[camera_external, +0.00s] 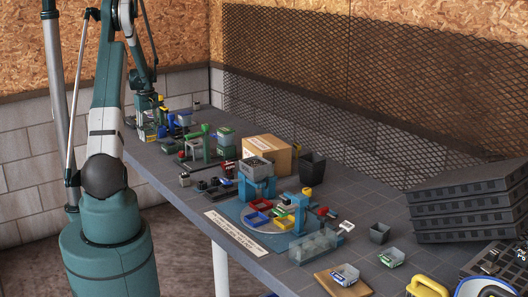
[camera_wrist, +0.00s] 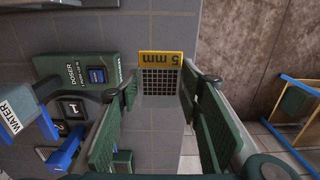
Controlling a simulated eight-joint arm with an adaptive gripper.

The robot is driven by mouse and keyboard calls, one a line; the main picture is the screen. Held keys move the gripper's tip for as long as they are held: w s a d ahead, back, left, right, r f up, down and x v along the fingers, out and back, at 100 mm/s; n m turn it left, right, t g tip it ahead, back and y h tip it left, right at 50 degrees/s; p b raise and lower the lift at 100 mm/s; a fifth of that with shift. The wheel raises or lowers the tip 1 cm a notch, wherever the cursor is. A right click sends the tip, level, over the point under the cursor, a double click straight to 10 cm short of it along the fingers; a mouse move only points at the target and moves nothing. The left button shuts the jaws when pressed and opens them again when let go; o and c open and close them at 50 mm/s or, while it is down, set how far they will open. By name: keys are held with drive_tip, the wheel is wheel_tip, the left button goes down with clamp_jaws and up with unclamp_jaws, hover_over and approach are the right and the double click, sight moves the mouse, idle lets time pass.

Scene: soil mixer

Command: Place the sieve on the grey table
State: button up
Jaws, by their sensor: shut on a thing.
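The sieve (camera_wrist: 160,82) has a dark square mesh and a yellow label reading "5 mm". In the wrist view it sits between the tips of my gripper (camera_wrist: 161,84), whose green-padded fingers are shut on it. The grey table (camera_wrist: 105,22) has a tiled top, seen behind the sieve, with its edge just to the right. I cannot tell whether the sieve touches the top. In the external view my gripper (camera_external: 150,112) is low over the far left end of the grey table (camera_external: 350,193), among small devices; the sieve is hard to make out there.
A green doser (camera_wrist: 85,72) and a blue-and-white water unit (camera_wrist: 22,115) stand left of the sieve. In the external view a cardboard box (camera_external: 268,152), a blue stand (camera_external: 257,187) and black stacked trays (camera_external: 465,200) occupy the table. A mesh screen (camera_external: 380,90) runs along the back.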

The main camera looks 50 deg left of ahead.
hover_over(151, 158)
drive_tip(key=shift+d+f+b, duration=0.15)
drive_tip(key=shift+f+b, duration=0.15)
drive_tip(key=shift+f, duration=2.4)
drive_tip(key=shift+f, duration=0.1)
drive_tip(key=shift+f, duration=1.8)
drive_tip(key=shift+f+b, duration=0.1)
drive_tip(key=shift+b, duration=0.2)
drive_tip(key=o, duration=0.9)
drive_tip(key=shift+c, duration=0.2)
wheel_tip(151, 158, up, 12)
drive_tip(key=shift+r+p, duration=0.15)
drive_tip(key=shift+p, duration=0.55)
